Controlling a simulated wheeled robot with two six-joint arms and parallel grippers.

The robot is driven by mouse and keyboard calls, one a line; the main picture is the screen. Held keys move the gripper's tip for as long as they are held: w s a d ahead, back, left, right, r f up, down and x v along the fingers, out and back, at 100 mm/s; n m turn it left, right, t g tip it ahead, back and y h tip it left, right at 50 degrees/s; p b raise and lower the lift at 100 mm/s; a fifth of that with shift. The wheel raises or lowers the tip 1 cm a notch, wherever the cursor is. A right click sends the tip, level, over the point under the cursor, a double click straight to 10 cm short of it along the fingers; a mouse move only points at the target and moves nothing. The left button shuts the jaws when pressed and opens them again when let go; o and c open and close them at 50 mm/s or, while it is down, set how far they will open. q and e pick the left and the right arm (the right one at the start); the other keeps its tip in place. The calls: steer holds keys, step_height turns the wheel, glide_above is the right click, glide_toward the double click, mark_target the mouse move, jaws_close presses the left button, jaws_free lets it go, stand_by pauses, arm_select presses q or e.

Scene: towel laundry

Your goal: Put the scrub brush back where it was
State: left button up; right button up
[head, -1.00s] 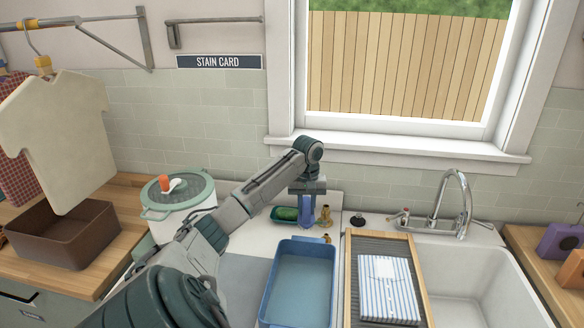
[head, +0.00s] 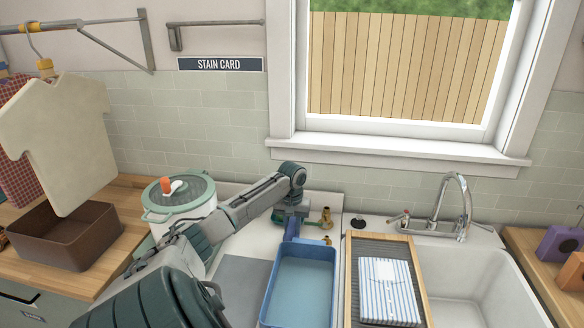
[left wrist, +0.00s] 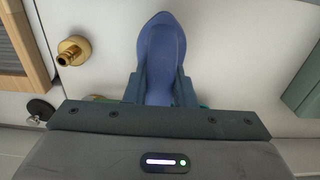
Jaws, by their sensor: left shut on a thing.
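My left gripper (head: 291,217) is shut on the blue scrub brush (left wrist: 162,55). In the left wrist view the brush shows between the two dark fingers (left wrist: 161,90), its rounded tip pointing up the picture. In the head view a little of the brush (head: 291,231) shows below the gripper, just behind the blue basin. A green dish (head: 277,218) at the back of the counter is mostly hidden by the gripper. I cannot tell whether the brush touches the dish or the counter. My right gripper is not in view.
Brass fittings (head: 327,217) stand close to the right of the gripper. The blue basin (head: 264,300) is in front, with the washboard (head: 349,290) and white sink (head: 480,290) to its right. A lidded white pot (head: 178,200) stands left, beside my arm.

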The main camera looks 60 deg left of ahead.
mark_target(292, 223)
arm_select(q)
steer(key=shift+f, duration=0.5)
steer(key=o, duration=1)
steer(key=shift+c, duration=0.2)
steer(key=shift+r, duration=0.3)
step_height(292, 223, up, 11)
steer(key=b, duration=0.4)
steer(key=shift+f, duration=0.2)
steer(key=shift+r, duration=0.5)
